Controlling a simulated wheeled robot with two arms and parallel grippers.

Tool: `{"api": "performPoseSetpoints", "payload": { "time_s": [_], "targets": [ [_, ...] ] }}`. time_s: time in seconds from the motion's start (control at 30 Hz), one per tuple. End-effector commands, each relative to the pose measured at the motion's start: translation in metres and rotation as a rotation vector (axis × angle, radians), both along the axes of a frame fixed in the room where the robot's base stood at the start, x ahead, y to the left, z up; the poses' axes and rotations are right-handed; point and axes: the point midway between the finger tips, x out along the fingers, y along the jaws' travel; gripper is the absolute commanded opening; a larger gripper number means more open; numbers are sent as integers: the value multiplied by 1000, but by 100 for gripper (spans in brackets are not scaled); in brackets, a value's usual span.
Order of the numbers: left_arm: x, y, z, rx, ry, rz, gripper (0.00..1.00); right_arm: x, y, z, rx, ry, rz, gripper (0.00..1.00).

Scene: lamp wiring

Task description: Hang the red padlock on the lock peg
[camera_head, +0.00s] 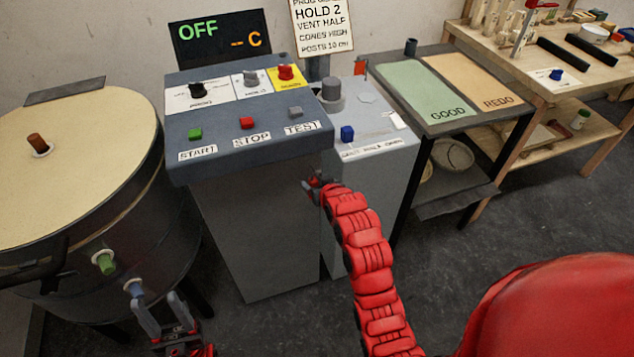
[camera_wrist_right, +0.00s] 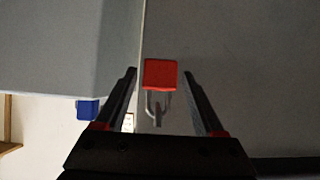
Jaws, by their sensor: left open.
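The red padlock (camera_wrist_right: 160,74) shows in the right wrist view, between the two fingers of my right gripper (camera_wrist_right: 160,80). A gap shows on both sides of it, so the fingers look open around or behind it. Its grey shackle (camera_wrist_right: 168,105) points down in that picture, with a small dark peg-like piece (camera_wrist_right: 158,118) within or beside it; I cannot tell whether it passes through. My left gripper (camera_head: 160,312) is open and empty beside the drum.
The control console (camera_head: 250,220) with its buttons stands at centre, close to a grey pedestal (camera_head: 375,190) with a blue button (camera_head: 347,132). A large round drum (camera_head: 80,170) stands at left. A GOOD/REDO table (camera_head: 460,125) and a wooden workbench (camera_head: 570,90) stand at right.

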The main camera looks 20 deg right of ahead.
Motion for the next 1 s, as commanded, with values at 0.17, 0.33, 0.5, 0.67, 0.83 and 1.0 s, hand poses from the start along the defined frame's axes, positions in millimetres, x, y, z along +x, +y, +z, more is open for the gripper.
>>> {"api": "performPoseSetpoints", "payload": {
  "time_s": [0.17,0.33,0.5,0.67,0.83,1.0],
  "targets": [
    [0,0,0,0,0,0,50,0,0,0,0,0,0,84],
    [0,0,0,0,0,0,50,0,0,0,0,0,0,84],
    [0,0,-2,0,0,0,50,-8,0,5,0,-2,0,84],
    [0,0,-4,0,0,0,50,-30,-2,17,0,-2,-2,84],
    [0,0,-8,0,0,0,50,-58,-3,35,0,-3,-1,84],
    [0,0,19,0,0,0,50,-85,-3,62,0,6,0,84]
  ]
}}
